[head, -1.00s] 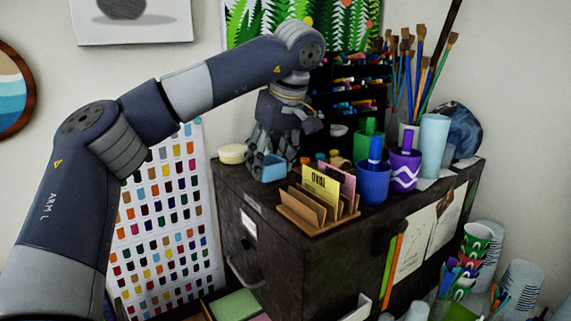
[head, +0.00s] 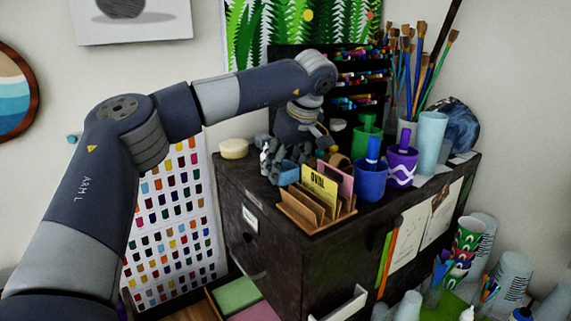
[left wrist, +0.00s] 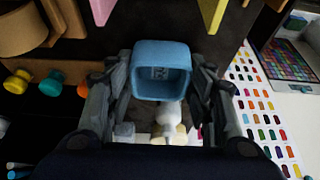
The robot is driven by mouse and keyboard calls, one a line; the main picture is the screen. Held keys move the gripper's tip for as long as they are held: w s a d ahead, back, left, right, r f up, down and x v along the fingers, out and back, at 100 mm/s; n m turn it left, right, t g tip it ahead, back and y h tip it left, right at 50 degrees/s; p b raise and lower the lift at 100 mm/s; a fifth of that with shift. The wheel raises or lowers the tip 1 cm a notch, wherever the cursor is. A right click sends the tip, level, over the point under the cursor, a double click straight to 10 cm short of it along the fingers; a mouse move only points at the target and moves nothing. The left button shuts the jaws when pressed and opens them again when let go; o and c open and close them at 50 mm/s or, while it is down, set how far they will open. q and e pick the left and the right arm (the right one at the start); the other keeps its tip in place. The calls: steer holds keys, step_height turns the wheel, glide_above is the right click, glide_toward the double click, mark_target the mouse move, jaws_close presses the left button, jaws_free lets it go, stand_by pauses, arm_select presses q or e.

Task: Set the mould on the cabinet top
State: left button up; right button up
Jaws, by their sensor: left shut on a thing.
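The mould is a small light-blue square open box; in the head view the mould (head: 290,174) is at the cabinet's near left part, just behind the wooden card holder. My left gripper (head: 281,164) is shut on it from above, its grey fingers on either side. In the left wrist view the mould (left wrist: 158,72) sits between the fingers of the left gripper (left wrist: 160,95), its open side facing the camera. The dark cabinet top (head: 236,174) lies beneath; I cannot tell whether the mould touches it. My right gripper is not in view.
The wooden card holder (head: 315,212) stands close in front of the mould. A blue cup (head: 370,182), a purple cup (head: 402,168) and a green cup (head: 366,136) stand to the right. A cream round tub (head: 233,148) is at the left rear corner.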

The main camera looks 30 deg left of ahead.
arm_select(q)
steer(key=shift+f, duration=0.15)
steer(key=o, duration=1.2)
steer(key=shift+c, duration=0.2)
steer(key=b+v, duration=0.1)
steer(key=v, duration=1.1)
steer(key=shift+b, duration=0.4)
